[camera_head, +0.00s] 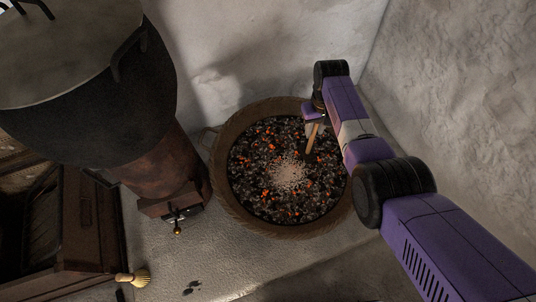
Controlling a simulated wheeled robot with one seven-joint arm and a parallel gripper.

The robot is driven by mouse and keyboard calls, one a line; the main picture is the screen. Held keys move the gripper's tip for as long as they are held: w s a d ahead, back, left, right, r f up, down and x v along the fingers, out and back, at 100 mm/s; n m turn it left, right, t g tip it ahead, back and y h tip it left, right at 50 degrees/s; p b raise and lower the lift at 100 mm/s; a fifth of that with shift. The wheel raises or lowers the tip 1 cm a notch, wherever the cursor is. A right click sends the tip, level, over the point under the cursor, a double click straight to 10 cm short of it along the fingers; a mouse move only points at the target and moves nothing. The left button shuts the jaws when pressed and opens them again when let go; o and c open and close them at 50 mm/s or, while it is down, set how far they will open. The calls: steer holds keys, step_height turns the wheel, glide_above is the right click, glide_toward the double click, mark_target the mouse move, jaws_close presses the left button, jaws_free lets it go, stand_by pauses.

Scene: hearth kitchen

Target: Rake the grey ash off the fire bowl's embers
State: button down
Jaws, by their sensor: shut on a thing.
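The fire bowl (232,212) is a round brown bowl on the pale floor, full of black coals with glowing orange embers (268,205). A patch of pale grey ash (290,174) lies near the middle of the coals. My gripper (315,122) is over the bowl's upper right part, shut on a rake with a wooden handle (313,137). The rake's dark head (308,157) points down at the coals, just above and right of the ash. I cannot tell whether it touches the coals. My arm hides part of the bowl's right rim.
A large dark pot (85,120) stands on a rusty brown stove (165,165) left of the bowl. A small brush (135,277) lies at the lower left beside a dark wooden box (85,225). Rough walls (460,80) close in behind and to the right. Floor below the bowl is mostly clear.

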steer(key=shift+r+p, duration=2.35)
steer(key=shift+r, duration=0.4)
steer(key=shift+s+d+f+b, duration=0.15)
steer(key=shift+s+f+b, duration=0.1)
steer(key=shift+f+b, duration=0.45)
steer(key=s+d+f+m+b, duration=0.1)
steer(key=s+f+m+b, duration=0.1)
steer(key=s+b, duration=0.7)
steer(key=shift+s+d+f+b, duration=0.3)
steer(key=shift+f+b, duration=0.15)
steer(key=shift+b, duration=0.6)
